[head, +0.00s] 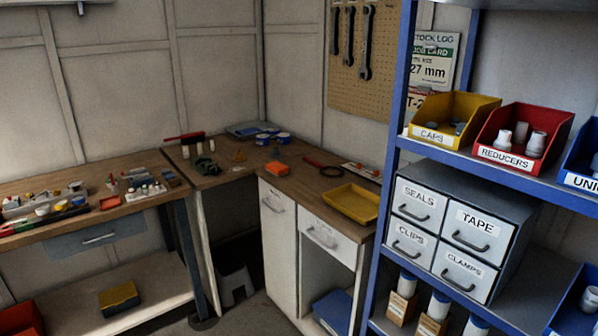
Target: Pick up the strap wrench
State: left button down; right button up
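What looks like the strap wrench (314,163), a small dark red tool with a loop and a thin handle, lies on the wooden counter (296,192) in the head view. It lies behind the yellow tray and to the right of an orange block. It is small at this distance, so its details are hard to tell. Neither of my grippers is in view.
A yellow tray (352,203) sits at the counter's front right. An orange block (276,168) lies left of the tool. A blue shelf rack (391,150) with bins and drawers stands close on the right. A cluttered workbench (120,209) runs along the left.

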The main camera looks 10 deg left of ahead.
aim_at(323, 167)
jog(key=i+j+u, duration=0.2)
jog(key=i+j, duration=0.15)
jog(key=i, duration=1.25)
jog(key=i+j+u, duration=0.2)
jog(key=i, duration=1.45)
jog(key=l, duration=0.1)
